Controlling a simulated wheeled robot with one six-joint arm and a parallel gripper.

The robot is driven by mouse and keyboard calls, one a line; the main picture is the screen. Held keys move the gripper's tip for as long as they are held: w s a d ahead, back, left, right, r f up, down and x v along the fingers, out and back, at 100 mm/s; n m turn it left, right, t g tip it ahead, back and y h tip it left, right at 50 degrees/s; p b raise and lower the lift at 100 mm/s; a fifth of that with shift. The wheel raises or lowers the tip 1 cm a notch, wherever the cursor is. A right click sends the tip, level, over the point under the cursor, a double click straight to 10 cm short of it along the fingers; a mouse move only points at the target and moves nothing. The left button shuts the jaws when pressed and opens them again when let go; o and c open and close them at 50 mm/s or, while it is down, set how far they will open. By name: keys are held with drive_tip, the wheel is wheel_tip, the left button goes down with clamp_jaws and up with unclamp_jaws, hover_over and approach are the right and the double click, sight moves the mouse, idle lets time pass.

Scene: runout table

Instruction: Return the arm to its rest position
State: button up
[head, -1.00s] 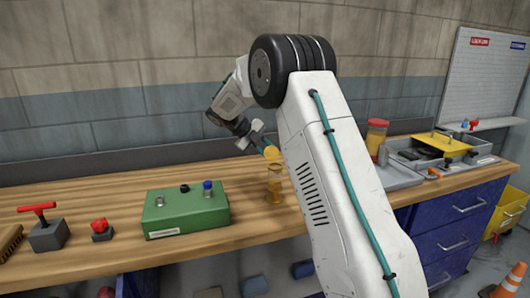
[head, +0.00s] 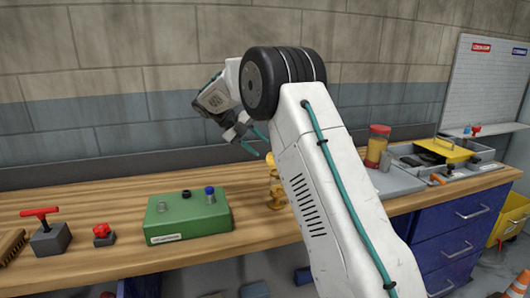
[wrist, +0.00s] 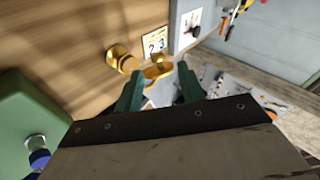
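My gripper (head: 250,146) is above the wooden bench, left of my large arm link in the head view. Its two teal fingers are spread apart with nothing held between them; the open fingertips (wrist: 160,88) also show in the wrist view. A brass fitting (head: 275,183) stands on the bench below and right of the gripper, partly hidden by my arm. In the wrist view, a round brass knob (wrist: 120,58) and a curved brass piece (wrist: 157,72) lie beyond the fingertips, apart from them.
A green box (head: 187,217) with knobs, a red button (head: 103,235) and a red-handled valve block (head: 49,236) stand on the bench at left. A red-lidded jar (head: 376,146) and a grey tray (head: 440,160) are at right. A wall is behind.

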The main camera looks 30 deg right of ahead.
drive_tip(key=shift+w+a+r, duration=0.2)
drive_tip(key=shift+a+r, duration=0.2)
drive_tip(key=shift+r, duration=0.05)
drive_tip(key=s+a+r+m+t+y, duration=0.1)
drive_tip(key=s+a+r+m, duration=0.2)
drive_tip(key=s+m, duration=0.3)
drive_tip(key=s+a+r+m+t+y, duration=0.1)
drive_tip(key=s+a+r+m+y, duration=0.15)
drive_tip(key=s+m, duration=0.4)
drive_tip(key=s+a+r+m+t, duration=0.1)
drive_tip(key=s+a+r+m, duration=0.15)
drive_tip(key=s, duration=0.65)
drive_tip(key=s+a+f+m+t+y, duration=0.1)
drive_tip(key=s+a+f+m, duration=0.2)
drive_tip(key=s+m, duration=0.3)
drive_tip(key=s+a+f+m+t+y, duration=0.1)
drive_tip(key=s+a+f+m+y, duration=0.1)
drive_tip(key=s+m, duration=0.4)
drive_tip(key=s+a+f+m+t+y, duration=0.1)
drive_tip(key=s+a+f+m, duration=0.3)
drive_tip(key=s+m, duration=0.3)
drive_tip(key=s, duration=0.4)
drive_tip(key=shift+a+f, duration=0.15)
drive_tip(key=shift+f, duration=0.05)
